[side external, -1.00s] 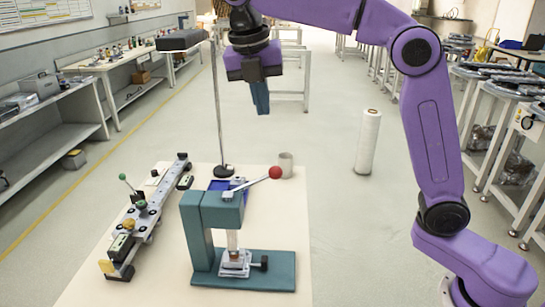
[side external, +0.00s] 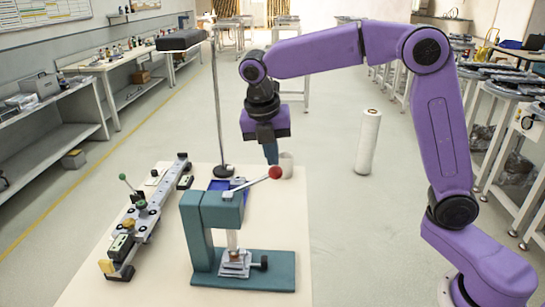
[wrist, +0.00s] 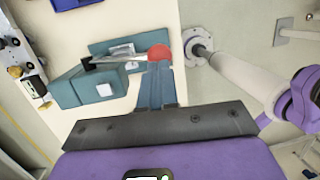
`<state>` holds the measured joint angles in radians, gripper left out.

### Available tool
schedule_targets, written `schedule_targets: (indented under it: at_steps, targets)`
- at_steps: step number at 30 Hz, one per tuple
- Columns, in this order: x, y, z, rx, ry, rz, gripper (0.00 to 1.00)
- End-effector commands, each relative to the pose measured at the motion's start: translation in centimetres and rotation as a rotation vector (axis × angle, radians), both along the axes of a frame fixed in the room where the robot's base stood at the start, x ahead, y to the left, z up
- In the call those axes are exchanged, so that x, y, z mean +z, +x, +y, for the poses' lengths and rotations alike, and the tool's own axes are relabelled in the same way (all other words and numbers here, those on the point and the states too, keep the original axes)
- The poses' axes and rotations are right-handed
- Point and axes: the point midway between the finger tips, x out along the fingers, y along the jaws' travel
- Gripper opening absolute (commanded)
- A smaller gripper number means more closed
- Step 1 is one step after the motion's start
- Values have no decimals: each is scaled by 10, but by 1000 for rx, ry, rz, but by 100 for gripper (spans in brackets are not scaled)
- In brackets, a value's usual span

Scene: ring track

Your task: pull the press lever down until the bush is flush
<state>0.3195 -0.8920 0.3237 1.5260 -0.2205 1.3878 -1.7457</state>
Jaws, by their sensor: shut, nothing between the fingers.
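The teal press (side external: 205,222) stands on the table with its lever (side external: 250,183) slanting up to the right, ending in a red ball knob (side external: 275,172). Under the ram, a small brown bush (side external: 235,256) sits in the light metal fixture (side external: 235,266); how deep it sits is too small to tell. My gripper (side external: 271,158) is shut and empty, pointing down just above the knob in the side view. In the wrist view the teal fingertips (wrist: 158,68) lie just short of the red knob (wrist: 160,52); I cannot tell whether they touch.
A rail with clamps and a green-knobbed handle (side external: 140,210) lies left of the press. The table front left (side external: 150,285) is clear.

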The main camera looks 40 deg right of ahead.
Motion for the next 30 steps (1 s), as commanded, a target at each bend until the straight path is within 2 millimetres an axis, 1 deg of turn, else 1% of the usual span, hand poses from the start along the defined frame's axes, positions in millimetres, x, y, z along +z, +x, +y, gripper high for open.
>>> schedule_targets:
  at_steps: [3,6,20,26,30]
  targets:
    - [-8,0,-2,1,-1,1,0]
    - [-11,0,-3,1,0,0,0]
    - [-14,-1,-5,0,14,-14,0]
    - [-25,-9,-12,1,68,-68,0]
    - [-40,-16,-19,0,86,-85,0]
